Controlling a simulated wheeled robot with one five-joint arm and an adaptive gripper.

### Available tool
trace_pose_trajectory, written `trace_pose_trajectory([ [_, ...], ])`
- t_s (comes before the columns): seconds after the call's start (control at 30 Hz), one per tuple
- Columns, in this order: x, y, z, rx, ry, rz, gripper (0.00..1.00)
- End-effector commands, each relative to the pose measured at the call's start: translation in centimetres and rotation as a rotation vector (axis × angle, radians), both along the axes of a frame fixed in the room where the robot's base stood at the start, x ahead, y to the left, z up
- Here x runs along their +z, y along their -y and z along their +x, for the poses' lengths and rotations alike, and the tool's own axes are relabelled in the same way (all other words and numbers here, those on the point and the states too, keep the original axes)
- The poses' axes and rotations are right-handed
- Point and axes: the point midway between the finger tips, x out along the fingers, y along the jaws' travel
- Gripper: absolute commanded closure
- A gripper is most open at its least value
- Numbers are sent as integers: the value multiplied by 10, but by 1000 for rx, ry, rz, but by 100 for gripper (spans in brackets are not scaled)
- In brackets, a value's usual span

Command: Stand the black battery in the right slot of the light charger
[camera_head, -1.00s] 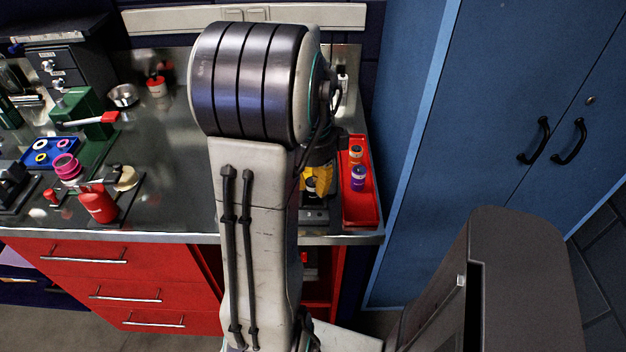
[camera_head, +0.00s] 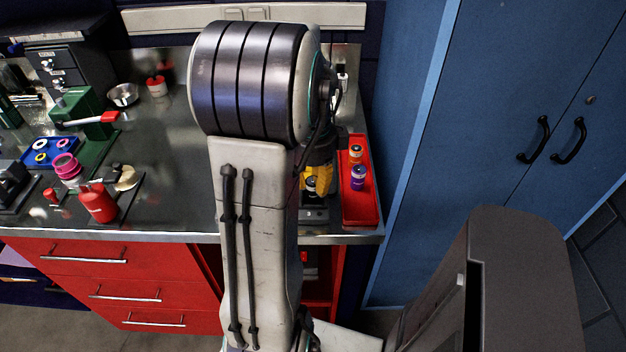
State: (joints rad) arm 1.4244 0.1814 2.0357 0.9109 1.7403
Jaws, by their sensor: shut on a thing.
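My gripper (camera_head: 315,184) shows only in part behind my arm, as yellow fingers low over the right end of the bench. It is shut on a dark battery (camera_head: 312,186), of which a small part shows between the fingers.
A red tray (camera_head: 361,210) right of the charger holds an orange-topped battery (camera_head: 356,152) and a purple battery (camera_head: 359,175). The blue cabinet (camera_head: 480,120) stands to the right. A red bottle (camera_head: 98,203), a blue tray (camera_head: 50,151) and a green press (camera_head: 82,112) are on the left.

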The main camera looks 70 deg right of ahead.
Motion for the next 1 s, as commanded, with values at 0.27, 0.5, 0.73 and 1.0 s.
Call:
trace_pose_trajectory([
  [0.27,-2,0,0,0,0,0,100],
  [0.5,-6,0,0,0,0,0,100],
  [0.73,-11,0,0,0,0,0,100],
  [1.0,-12,0,0,0,0,0,66],
])
